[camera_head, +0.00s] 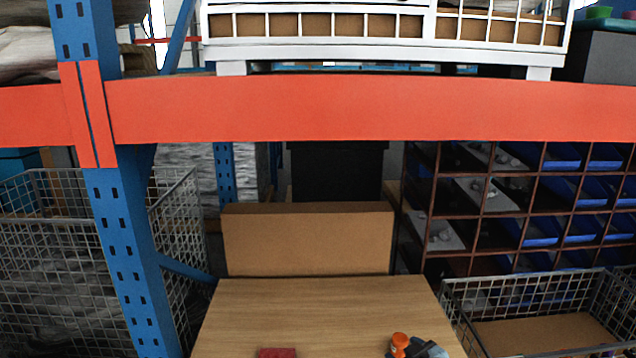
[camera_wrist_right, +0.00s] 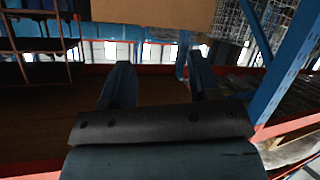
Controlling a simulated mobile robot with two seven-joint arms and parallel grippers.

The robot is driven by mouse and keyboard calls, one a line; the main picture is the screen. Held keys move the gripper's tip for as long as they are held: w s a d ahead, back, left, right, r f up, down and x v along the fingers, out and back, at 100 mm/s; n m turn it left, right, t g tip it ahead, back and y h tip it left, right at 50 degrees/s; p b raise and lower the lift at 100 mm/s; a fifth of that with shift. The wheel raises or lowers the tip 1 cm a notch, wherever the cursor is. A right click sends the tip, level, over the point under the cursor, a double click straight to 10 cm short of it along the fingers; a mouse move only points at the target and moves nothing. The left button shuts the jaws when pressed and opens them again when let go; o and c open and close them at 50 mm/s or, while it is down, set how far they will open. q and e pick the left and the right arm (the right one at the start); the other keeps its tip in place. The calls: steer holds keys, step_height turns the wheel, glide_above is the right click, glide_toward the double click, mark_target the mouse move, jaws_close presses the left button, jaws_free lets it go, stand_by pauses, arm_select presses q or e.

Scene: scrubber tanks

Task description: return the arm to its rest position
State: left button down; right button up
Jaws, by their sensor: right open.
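My right gripper (camera_wrist_right: 160,80) shows in the right wrist view, with its two dark fingers spread apart. It is open, and nothing sits between the fingers. Neither gripper can be made out in the head view, and the left one shows nowhere. A wooden table top (camera_head: 315,305) lies low in the middle of the head view. At its near edge are a red item (camera_head: 277,352) and an orange-topped item (camera_head: 400,343) with a grey-blue part beside it, all cut off by the picture's lower edge.
An orange rack beam (camera_head: 370,108) crosses the head view above the table. A blue upright (camera_head: 125,240) stands at left. A wire basket (camera_head: 480,295) is at right, before shelves with blue bins (camera_head: 540,232). A cardboard box (camera_head: 307,240) stands at the table's far end.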

steer(key=s+f+m, duration=0.1)
steer(key=s+f, duration=0.4)
steer(key=s, duration=0.4)
steer(key=s+d+f+m+g+p, duration=0.1)
steer(key=s+f, duration=0.5)
steer(key=s, duration=0.4)
steer(key=s+f+m, duration=0.1)
steer(key=s+f, duration=0.5)
steer(key=s, duration=0.3)
steer(key=shift+s+d+f+m+g, duration=0.15)
steer(key=shift+s+d+m+g, duration=0.15)
steer(key=shift+m, duration=0.1)
